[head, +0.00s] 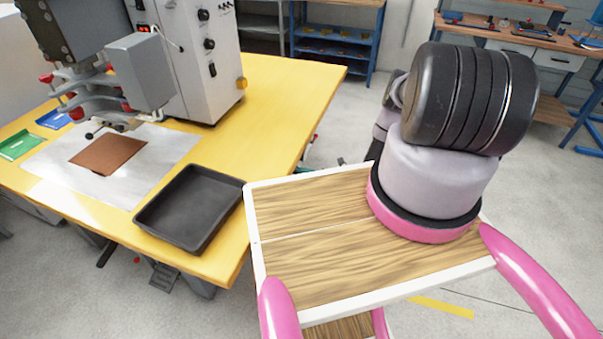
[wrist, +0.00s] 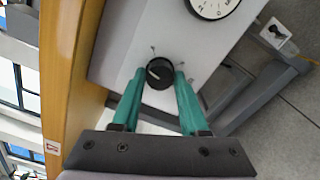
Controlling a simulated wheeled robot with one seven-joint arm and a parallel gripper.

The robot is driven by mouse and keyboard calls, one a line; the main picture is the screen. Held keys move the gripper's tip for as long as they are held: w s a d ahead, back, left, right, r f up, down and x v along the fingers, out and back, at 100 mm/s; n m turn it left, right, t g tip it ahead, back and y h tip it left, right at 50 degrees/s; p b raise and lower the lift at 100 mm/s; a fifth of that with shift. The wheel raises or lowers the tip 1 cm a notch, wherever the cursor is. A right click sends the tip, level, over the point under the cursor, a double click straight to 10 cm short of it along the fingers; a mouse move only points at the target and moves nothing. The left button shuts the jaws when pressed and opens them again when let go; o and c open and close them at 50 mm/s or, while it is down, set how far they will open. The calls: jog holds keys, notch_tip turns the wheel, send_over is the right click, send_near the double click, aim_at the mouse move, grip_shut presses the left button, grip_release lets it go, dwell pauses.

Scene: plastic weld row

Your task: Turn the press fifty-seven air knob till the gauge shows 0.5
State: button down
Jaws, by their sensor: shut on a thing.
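In the wrist view my gripper (wrist: 160,76) has its two teal fingers on either side of a round black knob (wrist: 158,70), shut on it. The knob sits on a pale grey panel (wrist: 120,55) and has a light pointer mark on its face. A round white gauge (wrist: 213,6) with a black rim is on the same panel, above and right of the knob. The top edge of the picture cuts the gauge, and I cannot read its needle. My gripper and this knob do not show in the head view. I see no readable press number.
In the head view a white and grey press (head: 195,60) stands on a yellow table (head: 290,85). A black tray (head: 190,207) lies near the table's front edge, beside a brown sheet (head: 108,155). Grey bars (wrist: 255,95) run right of the panel in the wrist view.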

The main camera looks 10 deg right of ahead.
jog(key=shift+d, duration=0.1)
dwell(0.3)
jog(key=shift+c, duration=2.2)
grip_release()
jog(key=v, duration=1)
jog(key=shift+s+d, duration=0.25)
jog(key=shift+d, duration=0.05)
